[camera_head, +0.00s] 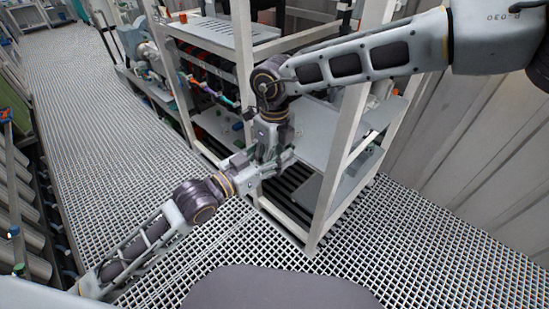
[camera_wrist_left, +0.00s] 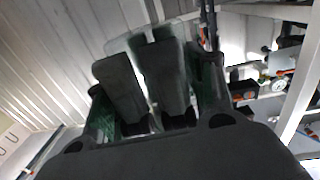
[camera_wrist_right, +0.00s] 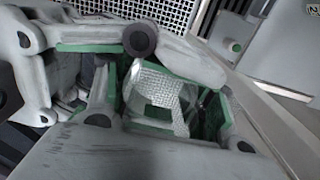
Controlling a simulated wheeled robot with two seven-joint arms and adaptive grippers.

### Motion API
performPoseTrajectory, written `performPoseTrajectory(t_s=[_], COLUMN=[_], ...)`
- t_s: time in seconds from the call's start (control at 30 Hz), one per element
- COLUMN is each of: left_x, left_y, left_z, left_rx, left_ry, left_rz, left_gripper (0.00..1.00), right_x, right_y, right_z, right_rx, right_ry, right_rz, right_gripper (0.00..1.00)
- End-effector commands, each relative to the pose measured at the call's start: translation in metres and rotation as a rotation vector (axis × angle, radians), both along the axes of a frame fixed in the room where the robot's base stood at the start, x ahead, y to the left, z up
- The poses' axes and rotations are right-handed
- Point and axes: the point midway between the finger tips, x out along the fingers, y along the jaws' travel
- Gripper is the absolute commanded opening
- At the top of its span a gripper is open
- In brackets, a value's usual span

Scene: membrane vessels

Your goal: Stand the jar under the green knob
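My left gripper (camera_head: 258,170) and my right gripper (camera_head: 274,146) meet close together in front of the rack in the head view. In the right wrist view a clear glass jar (camera_wrist_right: 157,94) sits between the green-lined fingers of my right gripper, which look closed on its sides. The floor grid shows through the glass. In the left wrist view the dark fingers of my left gripper (camera_wrist_left: 148,75) are near each other, with a translucent glassy shape just beyond their tips. Whether they grip it is unclear. I cannot make out the green knob.
A white-framed rack (camera_head: 330,170) with shelves stands right beside the grippers, and its front post is close to them. Its pale middle shelf (camera_head: 318,130) has bare room. A corrugated wall (camera_head: 470,150) is at the right. The grating floor (camera_head: 110,130) is open to the left.

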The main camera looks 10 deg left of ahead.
Motion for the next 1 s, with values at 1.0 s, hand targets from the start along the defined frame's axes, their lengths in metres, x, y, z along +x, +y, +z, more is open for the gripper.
performPoseTrajectory(t_s=[1.0], left_x=[0.017], left_y=[0.010], left_z=[-0.073], left_rx=[0.074], left_ry=[0.097], left_rz=[0.038], left_gripper=[0.79], right_x=[0.000], right_y=[0.000], right_z=[0.000], right_rx=[0.000], right_ry=[0.000], right_rz=[-0.001], right_gripper=[0.31])
